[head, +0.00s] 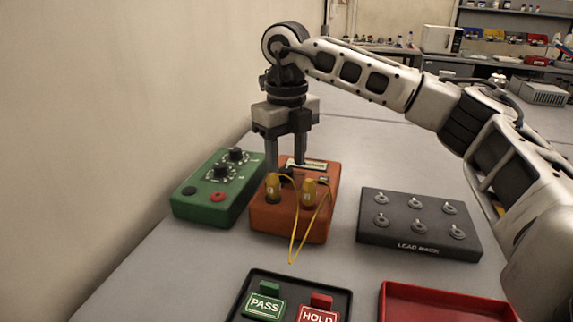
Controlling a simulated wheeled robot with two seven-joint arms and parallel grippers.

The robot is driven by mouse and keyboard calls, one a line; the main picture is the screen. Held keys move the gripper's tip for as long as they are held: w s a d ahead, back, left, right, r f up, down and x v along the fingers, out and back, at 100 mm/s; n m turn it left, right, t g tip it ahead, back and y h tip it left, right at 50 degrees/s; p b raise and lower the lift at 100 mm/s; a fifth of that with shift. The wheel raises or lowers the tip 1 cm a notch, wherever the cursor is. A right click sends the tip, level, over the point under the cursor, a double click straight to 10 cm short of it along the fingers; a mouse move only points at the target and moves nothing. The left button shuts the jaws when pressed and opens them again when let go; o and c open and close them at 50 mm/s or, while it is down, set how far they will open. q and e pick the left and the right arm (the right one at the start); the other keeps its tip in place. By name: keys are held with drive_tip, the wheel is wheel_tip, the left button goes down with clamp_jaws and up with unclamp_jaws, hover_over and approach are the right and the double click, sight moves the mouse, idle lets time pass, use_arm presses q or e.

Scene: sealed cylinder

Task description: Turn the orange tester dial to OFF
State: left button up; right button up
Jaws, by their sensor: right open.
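The orange tester (262,222) sits on the grey table, left of centre in the head view. Two yellow plugs (308,192) stand on its near part, with a thin yellow lead looping over its front edge. My right gripper (286,168) points straight down over the far part of the tester, fingers apart. A dark part between and below the fingers may be the dial; the fingers and plugs hide most of it, so its setting cannot be read. I cannot tell whether the fingers touch it. My left gripper is not in view.
A green box (205,203) with black knobs stands close on the left. A black lead rack (419,224) lies to the right. A black tray with PASS (265,304) and HOLD (318,313) blocks and a red tray (440,290) are in front. A wall borders the left.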

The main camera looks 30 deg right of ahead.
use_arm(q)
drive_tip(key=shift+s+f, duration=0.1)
use_arm(e)
drive_tip(key=shift+f, duration=0.75)
drive_tip(key=c, duration=1)
drive_tip(key=shift+r+n+p, duration=0.1)
drive_tip(key=shift+n+p, duration=0.25)
drive_tip(key=shift+n, duration=0.45)
drive_tip(key=n+p, duration=0.1)
drive_tip(key=n, duration=0.2)
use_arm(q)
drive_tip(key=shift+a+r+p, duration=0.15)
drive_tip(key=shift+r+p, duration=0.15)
use_arm(e)
drive_tip(key=shift+n, duration=1.6)
